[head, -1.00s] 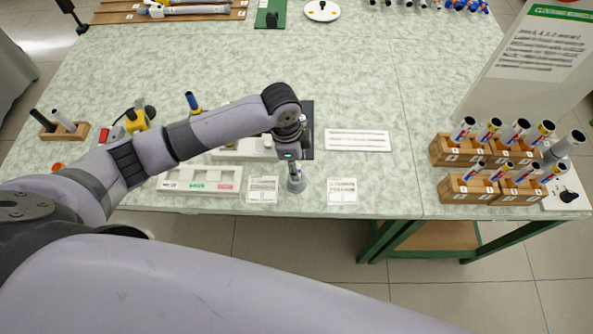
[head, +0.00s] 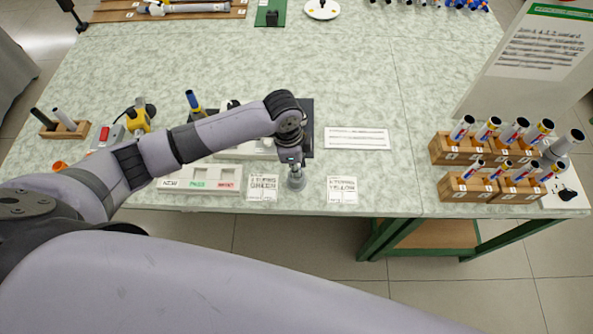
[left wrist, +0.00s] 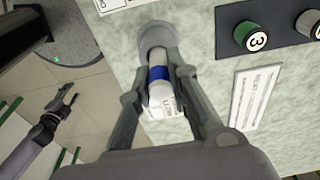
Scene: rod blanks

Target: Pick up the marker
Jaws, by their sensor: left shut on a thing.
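The marker (left wrist: 160,85), a white cylinder with a blue band and a printed label, stands between the two fingers of my left gripper (left wrist: 158,72) in the left wrist view. The fingers are shut on it from both sides. Its far end meets a grey round base (left wrist: 152,34). In the head view my left gripper (head: 294,168) points down over the same grey base (head: 297,184), near the table's front edge, and hides most of the marker. My right gripper (left wrist: 66,98) shows small at the left of the left wrist view, fingers apart and empty, over the floor.
Two white printed cards (head: 262,188) (head: 342,190) lie either side of the grey base. A labelled tray (head: 200,178) is to the left. Wooden blocks (head: 455,150) with several rods stand at the right. The table's middle (head: 350,80) is clear.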

